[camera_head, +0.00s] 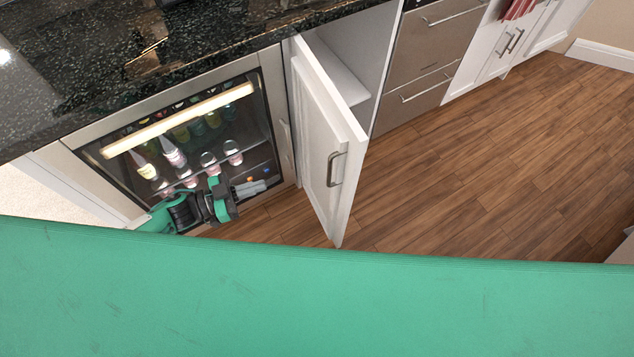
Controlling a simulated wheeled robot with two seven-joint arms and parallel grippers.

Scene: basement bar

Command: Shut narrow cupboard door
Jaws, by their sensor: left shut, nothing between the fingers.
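The narrow cupboard door (327,150) is white with a metal bar handle (336,168) on its face. It stands open, swung out from the counter front over the floor. The narrow cupboard (345,55) behind it shows a pale inside with a shelf. My left gripper (262,187) is shut and empty, in front of the glass-fronted drinks fridge. It is left of the door, on the handle side, and apart from it. My right gripper is not in view.
The drinks fridge (276,110) with bottles stands left of the cupboard, under a dark stone counter (150,55). Steel drawers (425,60) and white cupboards (500,45) stand to the right. The wooden floor (470,180) right of the door is clear. My green body fills the bottom.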

